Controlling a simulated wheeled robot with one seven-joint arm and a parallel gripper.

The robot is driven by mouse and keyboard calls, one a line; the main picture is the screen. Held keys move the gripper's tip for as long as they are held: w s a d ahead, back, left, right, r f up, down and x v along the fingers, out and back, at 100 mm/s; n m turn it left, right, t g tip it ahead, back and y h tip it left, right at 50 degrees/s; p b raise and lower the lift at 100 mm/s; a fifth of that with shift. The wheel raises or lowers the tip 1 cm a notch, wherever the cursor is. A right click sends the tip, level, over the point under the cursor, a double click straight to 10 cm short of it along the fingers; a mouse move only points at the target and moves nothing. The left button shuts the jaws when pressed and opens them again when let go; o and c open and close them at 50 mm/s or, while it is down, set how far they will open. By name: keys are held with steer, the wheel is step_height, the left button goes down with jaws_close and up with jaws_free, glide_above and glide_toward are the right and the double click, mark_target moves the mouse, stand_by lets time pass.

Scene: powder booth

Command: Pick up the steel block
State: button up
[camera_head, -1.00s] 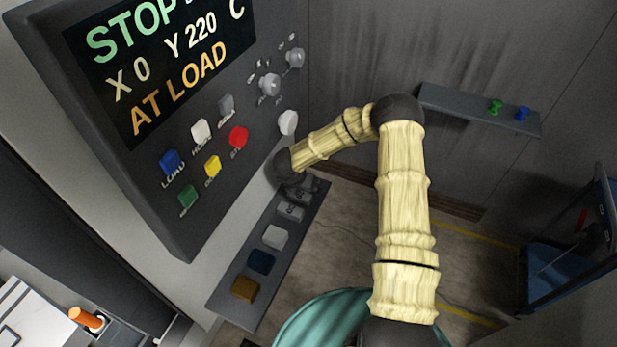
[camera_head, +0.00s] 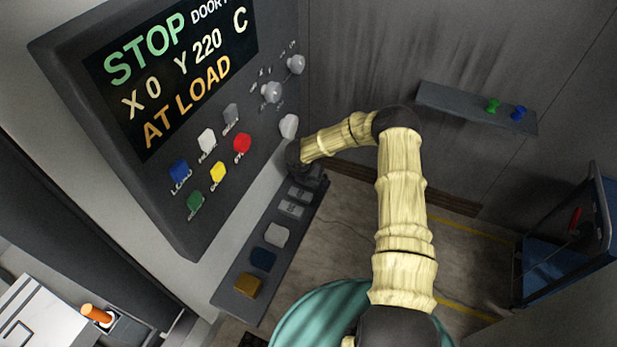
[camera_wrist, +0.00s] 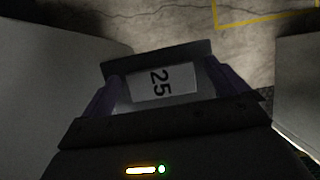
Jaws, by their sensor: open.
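In the wrist view, a grey block face marked "25" (camera_wrist: 162,84) lies between the two purple-tinted fingers of my gripper (camera_wrist: 165,88). I take it to be the steel block; contact with the fingers cannot be made out. In the head view, my gripper (camera_head: 306,168) is at the far end of a narrow dark shelf (camera_head: 228,296), below the control panel. Two grey labelled blocks, one nearer (camera_head: 291,208) and one farther (camera_head: 299,193), sit just in front of it. My arm's dark end hides the shelf's far end. My gripper is open.
A white block (camera_head: 276,235), a navy block (camera_head: 262,259) and a brown block (camera_head: 247,286) line the shelf's near part. The control panel (camera_head: 75,75) overhangs on the left. A wall shelf (camera_head: 455,100) and a blue cart (camera_head: 545,270) stand right.

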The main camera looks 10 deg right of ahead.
steer(key=shift+c, duration=0.5)
steer(key=c, duration=1.2)
steer(key=shift+w+r+b, duration=0.1)
steer(key=shift+r+b, duration=0.05)
steer(key=shift+b, duration=0.15)
steer(key=shift+r+b, duration=0.25)
steer(key=shift+b, duration=0.05)
steer(key=shift+d+r+b, duration=0.2)
steer(key=shift+d+b, duration=0.05)
steer(key=shift+b, duration=0.15)
steer(key=shift+s+d+r+b, duration=0.1)
steer(key=shift+s+d+b, duration=1.1)
steer(key=shift+s+d, duration=0.9)
steer(key=shift+s+d+b, duration=1.15)
steer(key=shift+s+d, duration=0.3)
steer(key=shift+d, duration=1.1)
steer(key=shift+s+d+r+b, duration=0.1)
steer(key=shift+s+d+b, duration=1.1)
steer(key=shift+s+d, duration=0.9)
steer(key=shift+w+d, duration=0.25)
steer(key=shift+w, duration=0.05)
